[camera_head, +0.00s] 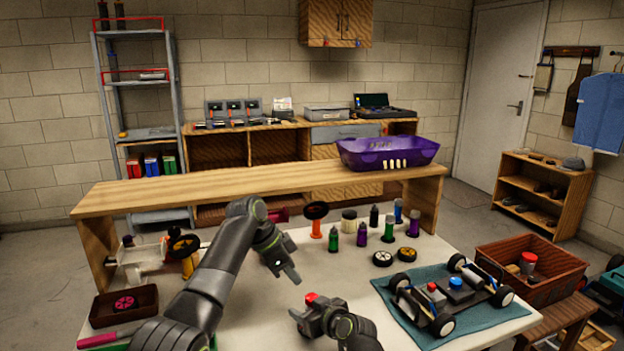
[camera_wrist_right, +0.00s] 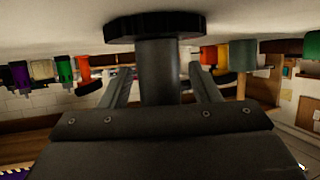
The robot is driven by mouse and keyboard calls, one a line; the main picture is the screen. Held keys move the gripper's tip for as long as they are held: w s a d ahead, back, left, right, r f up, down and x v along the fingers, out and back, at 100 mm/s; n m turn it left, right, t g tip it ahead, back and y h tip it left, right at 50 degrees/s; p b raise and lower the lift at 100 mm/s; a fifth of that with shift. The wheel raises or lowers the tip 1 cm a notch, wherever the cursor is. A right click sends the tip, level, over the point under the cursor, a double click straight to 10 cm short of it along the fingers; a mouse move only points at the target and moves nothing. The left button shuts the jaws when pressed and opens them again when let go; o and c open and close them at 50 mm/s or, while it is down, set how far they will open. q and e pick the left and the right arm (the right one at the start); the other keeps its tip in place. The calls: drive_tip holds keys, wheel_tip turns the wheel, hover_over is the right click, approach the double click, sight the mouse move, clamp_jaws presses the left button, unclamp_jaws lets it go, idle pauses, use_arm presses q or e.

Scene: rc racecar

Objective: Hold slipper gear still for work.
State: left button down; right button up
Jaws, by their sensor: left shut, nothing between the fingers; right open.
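I cannot tell for sure which part is the slipper gear. A pink toothed wheel (camera_head: 124,303) lies in the brown tray (camera_head: 95,308) at the left of the table. My left gripper (camera_head: 290,273) is shut and empty above the middle of the white table. My right gripper (camera_head: 299,316) is open, low over the table's front middle. A red-topped piece (camera_head: 311,297) shows at its fingers in the head view. In the right wrist view, a dark post (camera_wrist_right: 165,75) with a wide black round end (camera_wrist_right: 155,28) stands between the fingers; contact is unclear.
A racecar chassis (camera_head: 440,300) sits on a teal mat (camera_head: 510,317) at right. Wheels on an orange stand (camera_head: 317,229) and a yellow stand (camera_head: 187,266), several bottles (camera_head: 388,228) and two loose wheels (camera_head: 408,254) stand behind. A purple basket (camera_head: 370,155) and a brown crate (camera_head: 555,290) lie beyond.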

drive_tip(key=shift+v, duration=6)
